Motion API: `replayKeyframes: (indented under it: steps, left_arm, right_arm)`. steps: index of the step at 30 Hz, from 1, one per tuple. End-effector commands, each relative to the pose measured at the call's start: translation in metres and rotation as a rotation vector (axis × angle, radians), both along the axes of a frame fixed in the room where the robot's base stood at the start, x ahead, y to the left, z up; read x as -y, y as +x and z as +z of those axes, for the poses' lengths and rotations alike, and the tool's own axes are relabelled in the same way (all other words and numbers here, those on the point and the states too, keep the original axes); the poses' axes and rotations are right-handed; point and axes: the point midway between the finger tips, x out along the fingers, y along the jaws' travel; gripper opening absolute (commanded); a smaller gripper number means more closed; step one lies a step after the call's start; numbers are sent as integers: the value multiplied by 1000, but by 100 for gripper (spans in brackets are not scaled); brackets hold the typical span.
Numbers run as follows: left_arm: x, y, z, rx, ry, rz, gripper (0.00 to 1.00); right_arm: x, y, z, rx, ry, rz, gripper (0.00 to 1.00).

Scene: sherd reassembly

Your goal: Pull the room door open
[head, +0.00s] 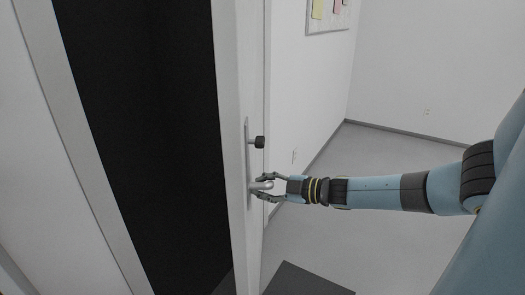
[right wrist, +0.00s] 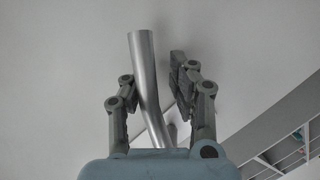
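The white room door (head: 235,130) stands ajar, seen nearly edge-on in the head view, with a dark opening (head: 150,130) to its left. A silver lever handle (head: 261,185) sticks out from a plate on its right face; it also shows as a bent metal bar in the right wrist view (right wrist: 146,80). My right gripper (head: 262,187) is at the handle with its fingers on either side of it. In the right wrist view the gripper (right wrist: 152,78) is open, with gaps between handle and fingers. My left gripper is out of view.
A dark knob (head: 259,142) sits above the handle. The pale door frame (head: 85,150) borders the opening on the left. A dark mat (head: 305,280) lies on the grey floor (head: 345,240), which is otherwise clear. A board with notes (head: 326,13) hangs on the wall.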

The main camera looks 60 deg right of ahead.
Motion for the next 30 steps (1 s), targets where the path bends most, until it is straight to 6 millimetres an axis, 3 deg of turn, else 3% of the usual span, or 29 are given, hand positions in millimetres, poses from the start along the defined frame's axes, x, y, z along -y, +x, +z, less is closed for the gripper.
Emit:
replayKeyframes:
  steps: [4, 14, 24, 30]
  left_arm:
    - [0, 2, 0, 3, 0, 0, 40]
    - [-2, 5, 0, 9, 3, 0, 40]
    - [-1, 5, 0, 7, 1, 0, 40]
    - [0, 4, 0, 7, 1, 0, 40]
  right_arm:
    - [0, -1, -1, -2, 0, -1, 41]
    - [1, -5, -1, -3, -1, -1, 41]
    - [10, -55, 10, -6, -1, 2, 41]
    - [13, -74, 15, -4, 0, 2, 41]
